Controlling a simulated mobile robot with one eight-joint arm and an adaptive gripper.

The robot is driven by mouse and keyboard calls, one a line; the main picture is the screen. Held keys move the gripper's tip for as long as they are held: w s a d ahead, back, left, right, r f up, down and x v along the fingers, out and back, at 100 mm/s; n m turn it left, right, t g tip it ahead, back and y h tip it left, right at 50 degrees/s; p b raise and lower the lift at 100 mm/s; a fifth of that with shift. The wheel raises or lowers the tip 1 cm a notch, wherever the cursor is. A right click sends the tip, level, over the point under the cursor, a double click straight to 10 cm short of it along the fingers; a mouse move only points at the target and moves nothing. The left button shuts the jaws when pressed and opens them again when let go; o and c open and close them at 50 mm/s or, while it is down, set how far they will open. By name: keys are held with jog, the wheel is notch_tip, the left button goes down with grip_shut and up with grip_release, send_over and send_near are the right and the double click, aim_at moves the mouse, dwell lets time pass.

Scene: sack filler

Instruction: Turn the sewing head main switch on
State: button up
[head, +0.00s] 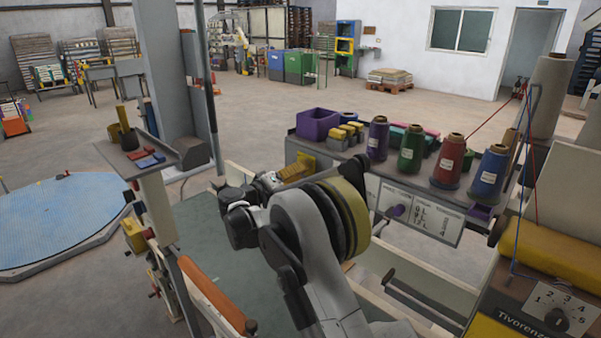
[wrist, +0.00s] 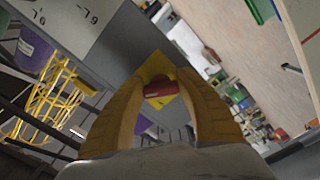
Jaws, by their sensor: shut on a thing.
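The sewing head main switch shows as a red knob (wrist: 157,90) on a yellow plate (wrist: 157,63) in the wrist view. The plate is on the end of a grey housing (wrist: 130,40). My gripper (wrist: 163,84) has its two yellow fingers closed in on the red knob, one on each side. The tips partly cover the knob's sides. In the head view my gripper (head: 292,172) reaches the left end of the grey sewing head panel (head: 405,208). The red knob is hidden there, and I cannot read its on or off position.
Thread cones, such as a green one (head: 411,147), and a purple bin (head: 317,124) stand on the shelf above the panel. A post with a small tray (head: 140,150) stands to the left. Open floor lies beyond the machine.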

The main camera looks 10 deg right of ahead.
jog(key=shift+m, duration=1.1)
jog(key=o, duration=1.2)
jog(key=v, duration=1.2)
